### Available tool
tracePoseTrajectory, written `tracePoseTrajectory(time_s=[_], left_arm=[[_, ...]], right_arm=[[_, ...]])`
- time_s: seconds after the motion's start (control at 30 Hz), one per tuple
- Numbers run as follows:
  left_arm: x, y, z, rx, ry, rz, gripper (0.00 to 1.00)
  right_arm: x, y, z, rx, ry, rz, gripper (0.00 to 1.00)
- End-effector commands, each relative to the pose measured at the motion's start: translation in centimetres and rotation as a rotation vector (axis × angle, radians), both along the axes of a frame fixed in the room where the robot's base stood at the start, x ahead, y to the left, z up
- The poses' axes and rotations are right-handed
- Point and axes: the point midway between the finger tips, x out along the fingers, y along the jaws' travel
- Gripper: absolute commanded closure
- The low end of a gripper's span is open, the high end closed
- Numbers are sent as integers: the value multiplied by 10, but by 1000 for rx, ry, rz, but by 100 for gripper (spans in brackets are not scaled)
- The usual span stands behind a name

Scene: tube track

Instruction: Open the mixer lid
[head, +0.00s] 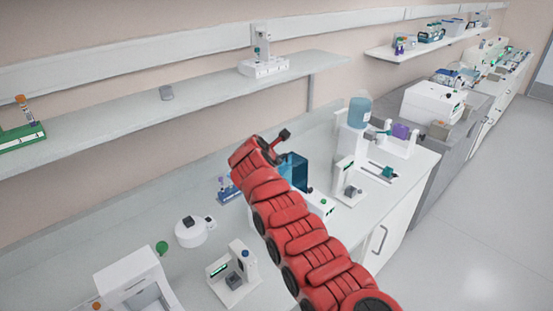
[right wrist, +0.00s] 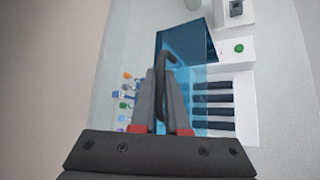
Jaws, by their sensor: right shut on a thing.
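The mixer (head: 321,207) is a white box with a green button, partly hidden behind my right arm in the head view. Its translucent blue lid (head: 296,172) stands up from the body there. The right wrist view shows the lid (right wrist: 188,42) ahead of the fingers, and the mixer's white body (right wrist: 244,118) with a row of dark bars. My right gripper (right wrist: 164,92) is shut on the lid's dark curved handle (right wrist: 166,62). In the head view the right gripper (head: 283,137) is small and at the end of the red arm. My left gripper is out of view.
A rack of coloured-cap tubes (right wrist: 124,95) stands just left of the mixer. A white balance-like device (head: 345,180) stands to its right. A round white device (head: 194,231) and another instrument (head: 234,278) are nearer on the bench. A wall shelf (head: 190,97) runs behind.

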Motion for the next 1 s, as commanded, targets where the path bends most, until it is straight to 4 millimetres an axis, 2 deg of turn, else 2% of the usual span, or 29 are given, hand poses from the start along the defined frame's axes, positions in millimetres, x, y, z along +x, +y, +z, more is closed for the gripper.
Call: tracePoseTrajectory(time_s=[0.1, 0.13, 0.2, 0.47, 0.67, 1.0], left_arm=[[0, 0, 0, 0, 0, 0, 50], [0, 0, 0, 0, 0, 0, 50], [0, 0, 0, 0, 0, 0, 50], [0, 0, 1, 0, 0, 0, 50], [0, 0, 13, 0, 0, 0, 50], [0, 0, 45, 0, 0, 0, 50]], right_arm=[[0, 1, -1, 1, 2, 2, 100], [0, 1, -1, 1, 2, 2, 84], [0, 1, -1, 1, 1, 2, 75], [-1, 1, 0, 0, 2, 1, 75], [-6, 6, 9, -3, -3, 7, 75], [-39, 19, 36, 3, -3, 2, 75]])
